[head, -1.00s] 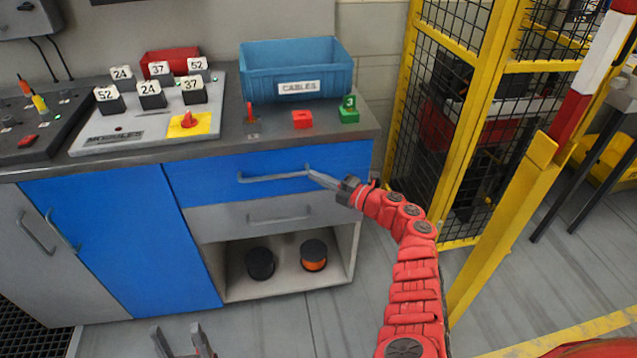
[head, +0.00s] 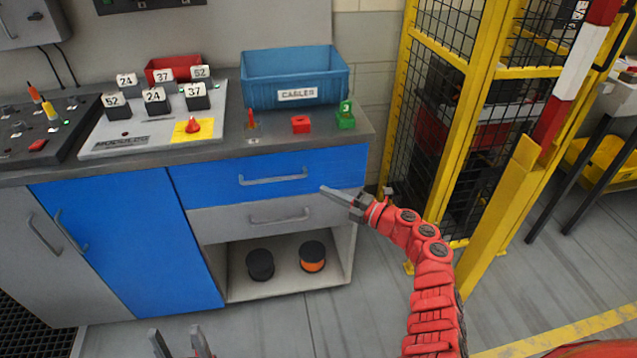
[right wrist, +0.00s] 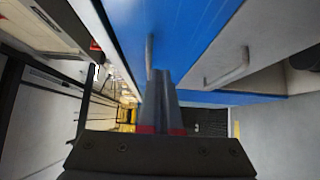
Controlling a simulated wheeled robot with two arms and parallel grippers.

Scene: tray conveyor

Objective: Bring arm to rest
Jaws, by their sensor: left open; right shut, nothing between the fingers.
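My right arm is red and reaches in from the lower right of the head view. Its gripper (head: 324,190) is shut and empty, in front of the workbench and below and right of the handle (head: 273,180) of the blue top drawer (head: 330,170). It is apart from that handle. In the right wrist view the closed fingers (right wrist: 160,75) point along the drawer fronts. My left gripper (head: 179,335) is open and empty at the bottom edge of the head view, over the floor; only its fingertips show.
The grey lower drawer (head: 230,221) and blue top drawer look closed. A yellow fence post (head: 490,220) stands right of my right arm.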

